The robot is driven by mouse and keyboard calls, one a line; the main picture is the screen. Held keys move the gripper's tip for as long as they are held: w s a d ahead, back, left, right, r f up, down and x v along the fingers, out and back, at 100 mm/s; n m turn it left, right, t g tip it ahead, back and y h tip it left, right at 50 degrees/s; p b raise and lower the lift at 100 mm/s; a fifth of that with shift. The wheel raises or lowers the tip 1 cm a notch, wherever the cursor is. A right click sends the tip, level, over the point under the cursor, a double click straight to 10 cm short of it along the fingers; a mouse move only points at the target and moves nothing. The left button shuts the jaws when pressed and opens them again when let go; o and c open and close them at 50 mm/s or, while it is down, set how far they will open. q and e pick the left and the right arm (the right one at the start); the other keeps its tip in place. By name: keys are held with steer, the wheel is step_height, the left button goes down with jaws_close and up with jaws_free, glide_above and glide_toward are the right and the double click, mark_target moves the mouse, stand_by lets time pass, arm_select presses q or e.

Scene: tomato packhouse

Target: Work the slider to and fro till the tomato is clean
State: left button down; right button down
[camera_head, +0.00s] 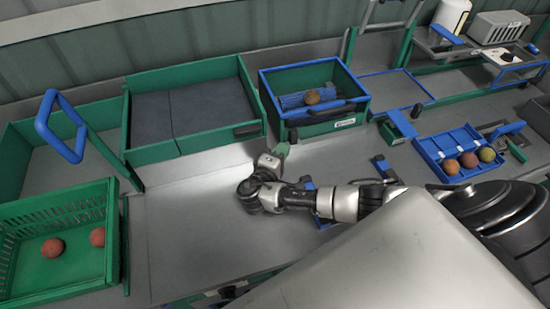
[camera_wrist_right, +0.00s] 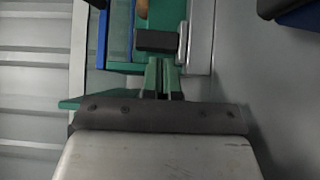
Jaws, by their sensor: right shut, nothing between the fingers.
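The washing box (camera_head: 350,97) has a blue rim and a green front, and a blue brush bed (camera_head: 292,102) lies inside. An orange-brown tomato (camera_head: 312,97) rests on the bed. A dark bar (camera_head: 331,113), seemingly the slider's handle, sits at the box's front. My right gripper (camera_head: 283,149) is in front of the box, low and left of the bar. In the right wrist view its green fingers (camera_wrist_right: 162,76) are together and empty, just short of a dark block (camera_wrist_right: 157,41), apparently that handle; contact cannot be told. My left gripper is out of view.
A green crate (camera_head: 113,235) with two tomatoes stands at left, near a blue loop handle (camera_head: 42,125). A green-framed tray (camera_head: 190,148) adjoins the box. A blue tray (camera_head: 433,157) with three fruits is at right. The grey worktop (camera_head: 185,225) front left is clear.

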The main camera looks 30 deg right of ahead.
mark_target(293, 138)
steer(key=shift+x, duration=0.85)
steer(key=shift+s+d+p, duration=0.1)
steer(key=shift+s+d, duration=0.1)
steer(key=shift+d, duration=0.55)
steer(key=shift+s+d+p, duration=0.1)
steer(key=shift+s+d, duration=0.1)
steer(key=shift+d, duration=0.6)
steer(key=shift+s+d+p, duration=0.1)
steer(key=shift+s+d, duration=0.1)
steer(key=shift+d, duration=0.55)
steer(key=shift+w+a+f, duration=0.1)
